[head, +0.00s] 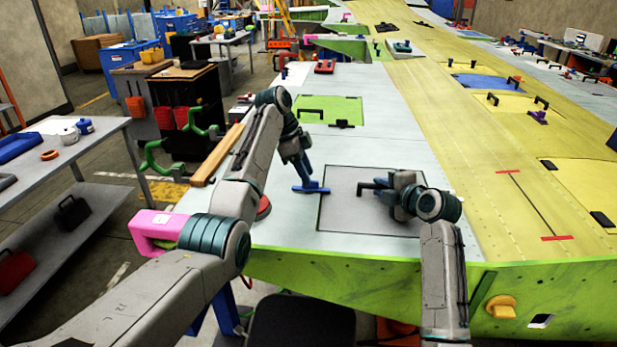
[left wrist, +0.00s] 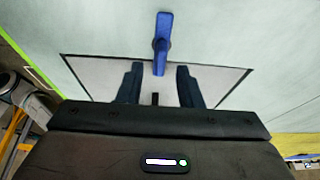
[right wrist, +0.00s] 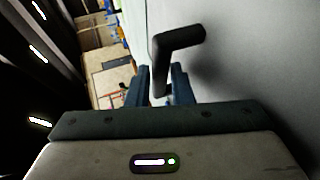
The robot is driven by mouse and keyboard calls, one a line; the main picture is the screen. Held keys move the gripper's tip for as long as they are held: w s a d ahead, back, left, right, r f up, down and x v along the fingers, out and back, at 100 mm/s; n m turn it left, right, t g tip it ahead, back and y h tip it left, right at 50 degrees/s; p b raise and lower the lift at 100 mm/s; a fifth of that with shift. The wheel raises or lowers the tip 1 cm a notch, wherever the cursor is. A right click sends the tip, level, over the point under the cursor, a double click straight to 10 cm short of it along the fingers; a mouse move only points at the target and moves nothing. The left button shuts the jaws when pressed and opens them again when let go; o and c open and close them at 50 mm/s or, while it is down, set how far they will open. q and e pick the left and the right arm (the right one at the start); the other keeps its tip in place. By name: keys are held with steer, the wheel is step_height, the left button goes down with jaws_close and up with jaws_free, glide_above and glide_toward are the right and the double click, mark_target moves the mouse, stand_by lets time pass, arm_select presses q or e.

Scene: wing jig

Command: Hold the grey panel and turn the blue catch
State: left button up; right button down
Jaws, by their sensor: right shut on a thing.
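The grey panel (head: 345,215) lies in the pale wing skin with a dark outline around it. The blue catch (head: 311,189) sits at its left edge; it shows upright in the left wrist view (left wrist: 161,35). My left gripper (head: 304,178) is just above the catch. Its two fingers (left wrist: 158,78) are apart, with the near end of the catch in line with the gap; I cannot tell whether they touch it. My right gripper (head: 388,188) is shut on the panel's black handle (head: 368,185). The handle's bent bar comes out between the fingers in the right wrist view (right wrist: 182,44).
A green panel (head: 335,110) with black handles lies further up the wing. A pink clamp-like block (head: 153,230) and a red disc (head: 263,208) are left of the panel. The wing's green front edge (head: 400,272) is close to me. A side table (head: 70,165) stands at the left.

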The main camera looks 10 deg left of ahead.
arm_select(q)
steer(key=shift+x, duration=1.2)
jaws_close()
arm_select(e)
steer(key=shift+f, duration=0.1)
